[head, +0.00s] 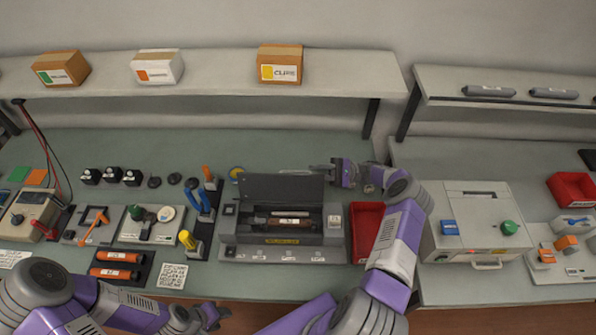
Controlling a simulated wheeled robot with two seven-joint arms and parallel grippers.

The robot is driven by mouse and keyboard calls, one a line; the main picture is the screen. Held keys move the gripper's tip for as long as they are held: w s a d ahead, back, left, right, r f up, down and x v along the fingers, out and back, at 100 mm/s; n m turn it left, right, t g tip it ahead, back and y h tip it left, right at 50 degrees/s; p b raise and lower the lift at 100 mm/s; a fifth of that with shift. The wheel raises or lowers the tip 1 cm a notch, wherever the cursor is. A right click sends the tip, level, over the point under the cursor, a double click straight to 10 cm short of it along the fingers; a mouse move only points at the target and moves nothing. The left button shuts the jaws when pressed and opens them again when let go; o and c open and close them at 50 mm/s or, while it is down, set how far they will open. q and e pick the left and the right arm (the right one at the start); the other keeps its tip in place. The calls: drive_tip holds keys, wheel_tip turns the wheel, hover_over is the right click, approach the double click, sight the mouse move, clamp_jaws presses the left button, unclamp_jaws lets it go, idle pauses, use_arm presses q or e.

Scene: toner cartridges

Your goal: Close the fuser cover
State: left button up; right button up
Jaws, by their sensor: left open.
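The fuser unit (235,240) is a grey machine on the bench, in the middle of the head view. Its dark cover (275,187) stands up, hinged at the back, so the inside with a dark cartridge-like part (290,221) shows. My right gripper (312,171) is at the upper right edge of the cover, its fingers pointing left behind or above it. I cannot tell whether it touches the cover or how far its jaws are apart. My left gripper (215,316) is open and empty at the bottom, in front of the bench edge.
A red bin (366,222) stands right of the unit, partly behind my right arm. A white machine (478,205) stands further right. Screwdrivers in a holder (205,225) and orange cartridges (115,262) are at left. The bench behind the unit is mostly clear.

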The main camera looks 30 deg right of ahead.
sight(299, 172)
drive_tip(key=p+x, duration=0.2)
drive_tip(key=x, duration=0.3)
drive_tip(key=shift+a+r, duration=0.2)
drive_tip(key=shift+r, duration=0.05)
drive_tip(key=shift+w+a+r, duration=0.1)
drive_tip(key=shift+w+a, duration=0.1)
drive_tip(key=shift+a, duration=0.4)
clamp_jaws()
